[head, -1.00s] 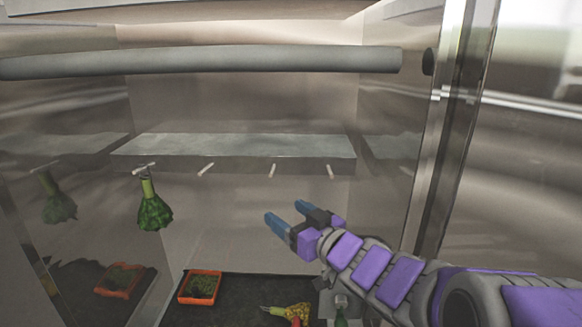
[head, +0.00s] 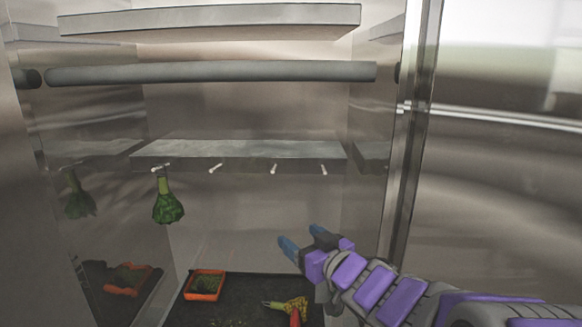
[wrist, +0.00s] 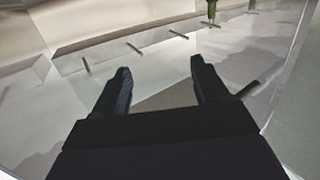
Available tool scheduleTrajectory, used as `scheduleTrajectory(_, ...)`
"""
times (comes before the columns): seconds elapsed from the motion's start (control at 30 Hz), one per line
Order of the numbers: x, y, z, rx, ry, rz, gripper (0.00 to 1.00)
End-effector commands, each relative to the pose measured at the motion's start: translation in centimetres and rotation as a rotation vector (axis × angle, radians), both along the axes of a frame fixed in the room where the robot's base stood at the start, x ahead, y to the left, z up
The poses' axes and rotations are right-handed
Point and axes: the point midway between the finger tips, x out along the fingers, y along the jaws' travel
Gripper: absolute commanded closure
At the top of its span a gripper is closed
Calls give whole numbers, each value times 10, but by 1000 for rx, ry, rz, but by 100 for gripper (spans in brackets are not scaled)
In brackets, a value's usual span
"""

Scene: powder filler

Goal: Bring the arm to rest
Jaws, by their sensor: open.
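My gripper (head: 304,246) is open and empty, with blue fingertips, at the lower right of the cabinet in the head view. It is in the air below and in front of the hook shelf, touching nothing that I can see. In the wrist view my gripper (wrist: 158,80) shows two dark fingers set wide apart with nothing between them. My purple and grey arm reaches in from the lower right corner of the head view.
A grey shelf (head: 240,149) carries several pegs. A green bundle (head: 167,207) hangs from the left peg. An orange tray (head: 205,285) and a yellow and red item (head: 291,309) lie on the dark floor mat (head: 245,290). A grey bar (head: 210,72) crosses above. A metal wall (head: 490,200) stands right.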

Motion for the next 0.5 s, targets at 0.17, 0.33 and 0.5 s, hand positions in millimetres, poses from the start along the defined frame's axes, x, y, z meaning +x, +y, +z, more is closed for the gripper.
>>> scheduleTrajectory(0.17, 0, -26, -28, -62, 61, -111, 27)
scheduleTrajectory(0.33, -6, -61, -65, -137, 161, -247, 27)
scheduleTrajectory(0.5, -36, -110, -128, -238, 353, -426, 27)
